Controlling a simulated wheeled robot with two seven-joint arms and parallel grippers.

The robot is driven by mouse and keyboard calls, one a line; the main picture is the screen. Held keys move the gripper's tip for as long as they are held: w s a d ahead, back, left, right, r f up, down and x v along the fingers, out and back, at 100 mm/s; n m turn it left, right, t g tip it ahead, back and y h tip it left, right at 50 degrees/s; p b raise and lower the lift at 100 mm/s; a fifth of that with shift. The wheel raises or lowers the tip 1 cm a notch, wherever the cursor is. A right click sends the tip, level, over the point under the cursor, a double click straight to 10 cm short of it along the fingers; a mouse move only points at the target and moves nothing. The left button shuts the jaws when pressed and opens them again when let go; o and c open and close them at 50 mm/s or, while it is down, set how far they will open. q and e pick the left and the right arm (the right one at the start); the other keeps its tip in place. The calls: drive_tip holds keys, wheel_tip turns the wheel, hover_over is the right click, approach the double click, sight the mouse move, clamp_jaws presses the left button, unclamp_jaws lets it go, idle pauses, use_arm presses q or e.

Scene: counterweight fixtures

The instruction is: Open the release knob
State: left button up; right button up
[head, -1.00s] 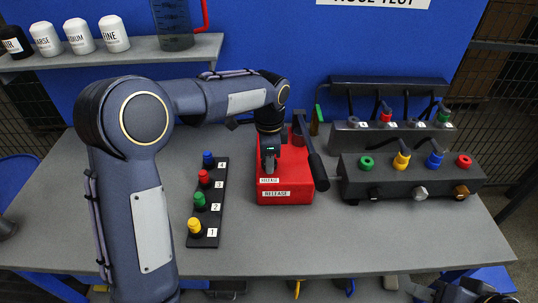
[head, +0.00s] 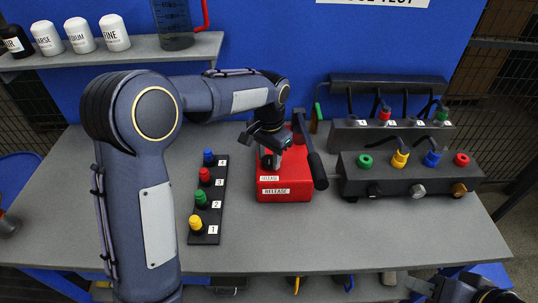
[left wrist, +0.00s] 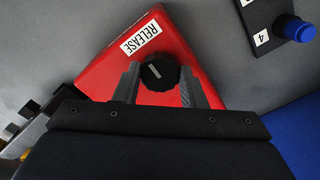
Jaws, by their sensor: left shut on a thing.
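The red release box (head: 298,178) stands on the grey table, with white RELEASE labels on its front. My left gripper (head: 268,163) reaches down over the left part of the box. In the left wrist view the round black release knob (left wrist: 160,72) with a pale pointer line sits between its two grey fingers, and the gripper is shut on it. The pointer line is slanted in that view. In the head view the knob is mostly hidden by the gripper. A part of my right arm and gripper (head: 462,290) shows at the lower right edge; its fingers are unclear.
A black lever (head: 317,170) rises along the box's right side. A strip with coloured, numbered knobs (head: 213,215) lies left of the box. A dark valve block (head: 395,180) with coloured caps stands to the right. The table front is clear.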

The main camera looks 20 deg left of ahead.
sight(269, 159)
use_arm(q)
drive_tip(key=shift+n, duration=0.4)
drive_tip(key=o, duration=1)
drive_tip(key=shift+r, duration=0.1)
wheel_tip(269, 159, up, 7)
drive_tip(key=shift+r, duration=0.35)
drive_tip(key=shift+a, duration=0.1)
